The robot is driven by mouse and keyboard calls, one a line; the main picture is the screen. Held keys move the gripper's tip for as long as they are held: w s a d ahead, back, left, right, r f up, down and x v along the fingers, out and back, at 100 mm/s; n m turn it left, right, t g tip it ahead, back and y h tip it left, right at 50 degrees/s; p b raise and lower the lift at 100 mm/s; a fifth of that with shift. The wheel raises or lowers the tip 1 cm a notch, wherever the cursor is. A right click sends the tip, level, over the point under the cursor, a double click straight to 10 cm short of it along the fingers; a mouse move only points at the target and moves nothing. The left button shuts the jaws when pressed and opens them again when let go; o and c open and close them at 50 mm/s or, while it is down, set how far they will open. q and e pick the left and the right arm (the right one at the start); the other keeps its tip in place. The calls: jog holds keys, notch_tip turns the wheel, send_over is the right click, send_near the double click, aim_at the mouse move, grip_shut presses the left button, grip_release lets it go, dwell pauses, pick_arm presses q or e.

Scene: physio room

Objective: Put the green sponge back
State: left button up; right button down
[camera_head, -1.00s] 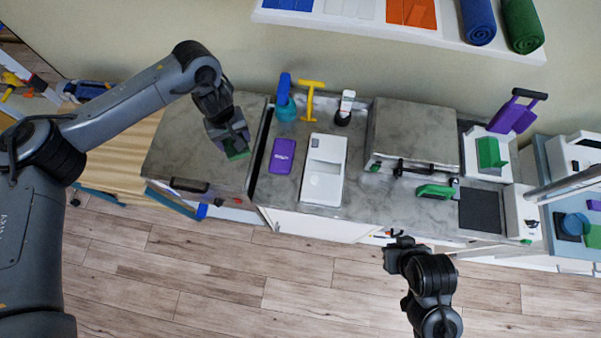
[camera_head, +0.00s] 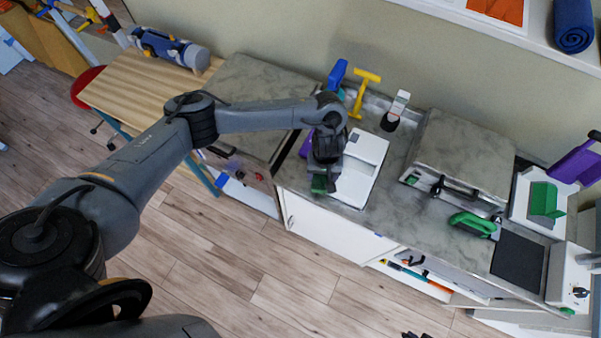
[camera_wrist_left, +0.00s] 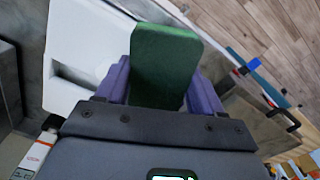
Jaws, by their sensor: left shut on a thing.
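The green sponge (camera_head: 319,184) is held between the purple fingers of my left gripper (camera_head: 322,178). In the left wrist view the sponge (camera_wrist_left: 165,62) stands out upright between the two fingers (camera_wrist_left: 160,88). In the head view the gripper is over the left edge of the white tray-like unit (camera_head: 362,172) on the counter. The unit also shows in the left wrist view (camera_wrist_left: 85,50), beside the sponge. I cannot tell whether the sponge touches it. Only a dark tip of what looks like my right gripper (camera_head: 414,335) shows at the bottom edge.
A blue bottle (camera_head: 337,75), a yellow T-shaped tool (camera_head: 362,92) and a white-topped bottle (camera_head: 395,110) stand behind the unit. A grey lidded box (camera_head: 462,150) and a green-handled item (camera_head: 473,222) are to the right.

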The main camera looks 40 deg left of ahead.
pick_arm(q)
jog(key=b, duration=0.2)
send_over(299, 177)
jog(key=f, duration=0.2)
jog(key=d+f, duration=0.1)
jog(key=f, duration=0.1)
jog(key=shift+f, duration=0.35)
jog(key=shift+a+f, duration=0.3)
jog(key=shift+a, duration=0.2)
notch_tip(299, 177, down, 3)
jog(key=shift+f+b, duration=0.15)
jog(key=shift+b, duration=0.25)
jog(key=shift+f, duration=0.45)
jog(key=o, duration=1)
